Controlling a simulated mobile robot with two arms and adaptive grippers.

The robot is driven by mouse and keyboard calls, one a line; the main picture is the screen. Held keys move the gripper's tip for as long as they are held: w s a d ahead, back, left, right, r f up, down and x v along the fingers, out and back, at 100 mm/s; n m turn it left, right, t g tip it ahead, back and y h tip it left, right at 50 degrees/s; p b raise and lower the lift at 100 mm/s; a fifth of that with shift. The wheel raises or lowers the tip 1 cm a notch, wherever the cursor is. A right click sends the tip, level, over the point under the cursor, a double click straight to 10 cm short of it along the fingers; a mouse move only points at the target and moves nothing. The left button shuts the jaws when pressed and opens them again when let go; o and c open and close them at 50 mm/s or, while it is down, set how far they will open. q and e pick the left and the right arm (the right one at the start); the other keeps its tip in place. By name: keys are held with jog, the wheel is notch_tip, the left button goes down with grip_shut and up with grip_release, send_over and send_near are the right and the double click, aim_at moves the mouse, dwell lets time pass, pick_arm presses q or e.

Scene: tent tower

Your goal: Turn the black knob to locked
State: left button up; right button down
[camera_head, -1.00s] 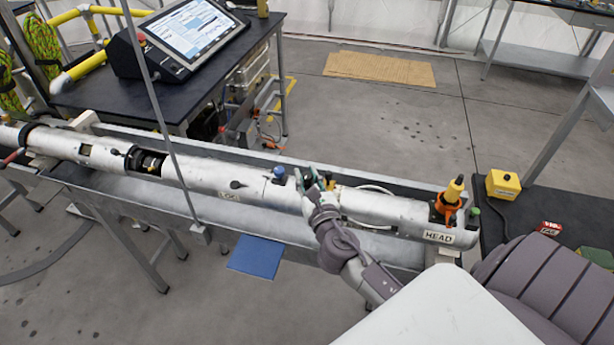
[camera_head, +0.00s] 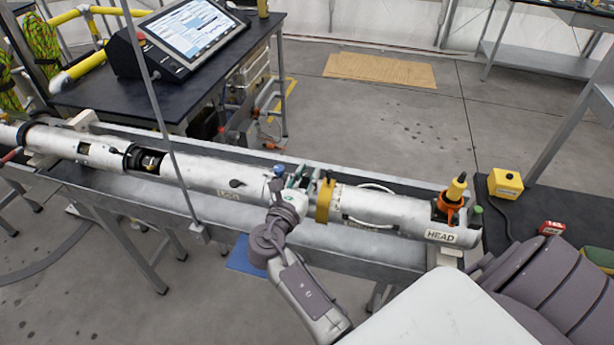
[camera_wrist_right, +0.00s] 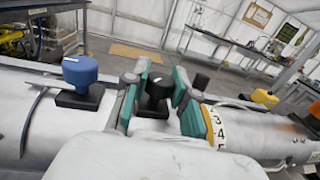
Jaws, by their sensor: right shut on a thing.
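The black knob (camera_wrist_right: 158,88) stands on top of the silver tube (camera_head: 210,178), with a pale mark on its upper face. My right gripper (camera_wrist_right: 155,95) has its teal-padded fingers on either side of the knob and is shut on it. In the head view the right gripper (camera_head: 302,180) is over the tube, just left of a yellow band, and largely hides the knob. The lock marking by the knob cannot be read. My left gripper is not in view.
A blue knob (camera_wrist_right: 80,72) stands left of the gripper. The yellow numbered band (camera_wrist_right: 216,126) is close on the right. The tube lies in a grey metal trough (camera_head: 345,240). An orange-and-yellow fitting (camera_head: 453,196) rises at the HEAD end. A monitor (camera_head: 190,35) stands behind.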

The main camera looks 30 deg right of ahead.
jog(key=shift+m+g+h, duration=0.4)
jog(key=shift+m+g, duration=0.1)
jog(key=shift+g, duration=0.1)
jog(key=c, duration=1.2)
grip_release()
